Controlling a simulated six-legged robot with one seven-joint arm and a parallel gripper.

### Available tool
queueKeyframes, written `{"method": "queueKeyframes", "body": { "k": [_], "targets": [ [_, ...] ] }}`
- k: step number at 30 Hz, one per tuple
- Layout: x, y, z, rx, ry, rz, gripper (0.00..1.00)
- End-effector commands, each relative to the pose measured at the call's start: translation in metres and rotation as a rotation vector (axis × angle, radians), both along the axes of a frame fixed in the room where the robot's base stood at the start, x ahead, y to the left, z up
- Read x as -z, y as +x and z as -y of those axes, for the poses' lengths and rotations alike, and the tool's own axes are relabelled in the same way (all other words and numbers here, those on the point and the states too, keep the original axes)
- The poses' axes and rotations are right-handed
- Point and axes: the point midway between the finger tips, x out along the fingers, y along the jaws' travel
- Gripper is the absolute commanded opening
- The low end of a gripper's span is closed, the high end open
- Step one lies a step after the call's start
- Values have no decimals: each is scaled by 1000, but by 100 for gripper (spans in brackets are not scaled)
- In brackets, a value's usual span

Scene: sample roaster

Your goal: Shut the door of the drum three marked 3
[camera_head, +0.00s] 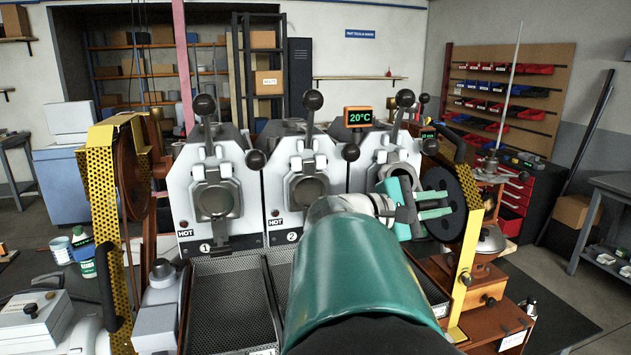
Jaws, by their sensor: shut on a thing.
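The roaster has three white drum fronts in a row. Drum three (371,177) is the rightmost. Its round mouth (394,173) shows partly behind my gripper, and its number is hidden by my arm. I cannot make out its door clearly or tell how far open it is.
Drums one (198,188) and two (289,178), labelled HOT, stand to the left with round fronts and black-knobbed levers. Mesh trays (231,300) lie below. Yellow perforated guards (467,240) flank the machine. A 20°C display (358,117) stands above drum three.

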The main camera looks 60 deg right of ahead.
Motion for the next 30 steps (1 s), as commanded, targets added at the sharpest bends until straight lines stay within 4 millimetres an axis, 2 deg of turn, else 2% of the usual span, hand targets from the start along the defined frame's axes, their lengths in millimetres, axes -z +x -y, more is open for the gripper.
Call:
{"method": "queueKeyframes", "body": {
  "k": [9, 24, 25, 27, 30],
  "targets": [
    [17, 6, 5, -1, -6, 7, 0],
    [19, 7, 6, -1, -4, 6, 0],
    [19, 7, 6, -1, -4, 6, 24],
    [19, 7, 6, -1, -4, 6, 38],
    [19, 7, 6, -1, -5, 6, 40]
  ]
}}
